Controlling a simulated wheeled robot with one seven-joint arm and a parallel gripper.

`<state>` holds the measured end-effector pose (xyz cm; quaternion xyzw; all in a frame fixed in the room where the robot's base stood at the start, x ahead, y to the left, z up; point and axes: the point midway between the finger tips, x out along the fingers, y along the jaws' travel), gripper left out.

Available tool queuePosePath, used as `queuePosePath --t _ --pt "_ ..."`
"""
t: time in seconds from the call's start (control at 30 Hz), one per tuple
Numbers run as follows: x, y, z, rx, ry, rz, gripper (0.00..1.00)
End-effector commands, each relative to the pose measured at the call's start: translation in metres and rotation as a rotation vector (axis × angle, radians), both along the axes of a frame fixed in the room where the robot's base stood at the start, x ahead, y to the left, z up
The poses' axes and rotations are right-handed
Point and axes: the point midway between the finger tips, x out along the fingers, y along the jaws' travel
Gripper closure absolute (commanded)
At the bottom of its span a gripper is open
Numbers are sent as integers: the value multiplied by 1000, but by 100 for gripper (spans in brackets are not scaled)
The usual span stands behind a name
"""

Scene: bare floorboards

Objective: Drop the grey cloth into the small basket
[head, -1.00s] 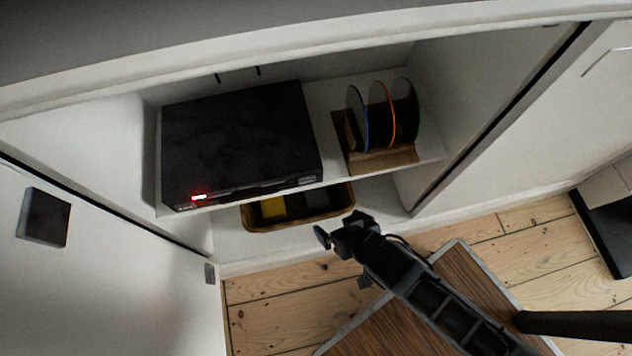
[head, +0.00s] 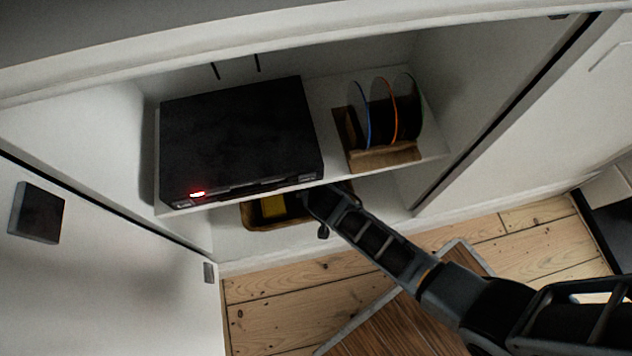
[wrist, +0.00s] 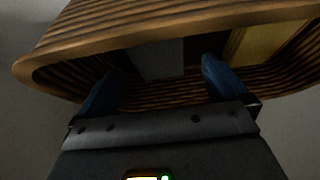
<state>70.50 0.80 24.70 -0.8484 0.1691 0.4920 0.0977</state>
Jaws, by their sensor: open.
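A brown ribbed basket (head: 256,223) stands on the lower level of the open cabinet, partly hidden under the shelf. It also fills the top of the wrist view (wrist: 60,50). A flat grey piece (wrist: 158,58), which looks like the grey cloth, lies in this basket beside a yellow piece (wrist: 262,43). My gripper (wrist: 158,75) is open, with its two blue fingers apart at the basket and the grey piece showing between and beyond the tips. I cannot tell whether the fingers touch it. In the head view, the shelf and my arm hide the fingertips. No other basket is visible.
A black box-shaped device (head: 240,140) with a red light sits on the shelf above the basket. A wooden rack (head: 383,157) with several discs stands to its right. The shelf edge is close above my gripper. The cabinet's lower right floor looks clear.

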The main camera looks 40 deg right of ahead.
Motion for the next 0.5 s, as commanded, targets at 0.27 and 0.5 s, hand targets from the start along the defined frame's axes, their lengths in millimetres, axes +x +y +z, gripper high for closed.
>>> queuePosePath --t 0.27,0.5 --pt "14 -7 -29 0 -1 0 0" --pt "14 -7 -28 0 -1 0 0"
